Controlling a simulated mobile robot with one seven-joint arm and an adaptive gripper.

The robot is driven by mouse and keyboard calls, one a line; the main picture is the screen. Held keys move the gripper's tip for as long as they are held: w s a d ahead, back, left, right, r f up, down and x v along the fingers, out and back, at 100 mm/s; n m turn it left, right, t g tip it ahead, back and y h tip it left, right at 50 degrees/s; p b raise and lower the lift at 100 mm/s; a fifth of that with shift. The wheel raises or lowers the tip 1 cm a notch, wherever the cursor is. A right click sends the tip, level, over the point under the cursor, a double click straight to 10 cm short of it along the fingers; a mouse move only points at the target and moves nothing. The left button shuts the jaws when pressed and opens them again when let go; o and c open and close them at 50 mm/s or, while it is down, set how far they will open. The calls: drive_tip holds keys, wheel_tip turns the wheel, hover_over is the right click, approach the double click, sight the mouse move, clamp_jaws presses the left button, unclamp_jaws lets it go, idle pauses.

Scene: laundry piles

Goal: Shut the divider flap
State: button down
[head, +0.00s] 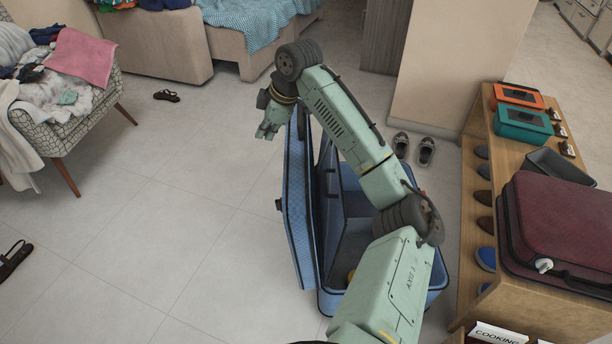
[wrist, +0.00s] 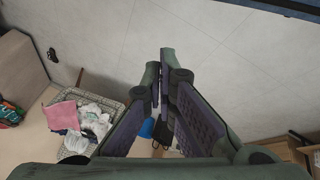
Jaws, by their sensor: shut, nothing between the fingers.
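A blue suitcase (head: 436,272) stands open on the floor in the head view. Its lid (head: 296,215) is raised on the left side. A dark blue-grey panel, which looks like the divider flap (head: 328,215), stands raised and tilted just right of the lid. My arm hides much of the suitcase's inside and the flap's upper right. My gripper (head: 266,131) is shut and empty, near the far top corner of the lid, on its left side. I cannot tell whether it touches the lid. In the wrist view my gripper's fingers (wrist: 163,75) are together with nothing between them.
A wooden shelf bench (head: 470,190) with shoes and a maroon suitcase (head: 565,225) stands close on the right. A patterned armchair (head: 75,115) with clothes is at the left; it also shows in the wrist view (wrist: 112,95). Grey shoes (head: 413,148) lie behind.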

drive_tip(key=s+d+f+g+h, duration=0.2)
drive_tip(key=d, duration=1.1)
drive_tip(key=d+b+x, duration=0.2)
drive_tip(key=x, duration=1.1)
drive_tip(key=shift+s+f+m+g, duration=0.25)
drive_tip(key=shift+s+m+g, duration=0.1)
drive_tip(key=shift+m+g, duration=0.05)
drive_tip(key=shift+d, duration=0.1)
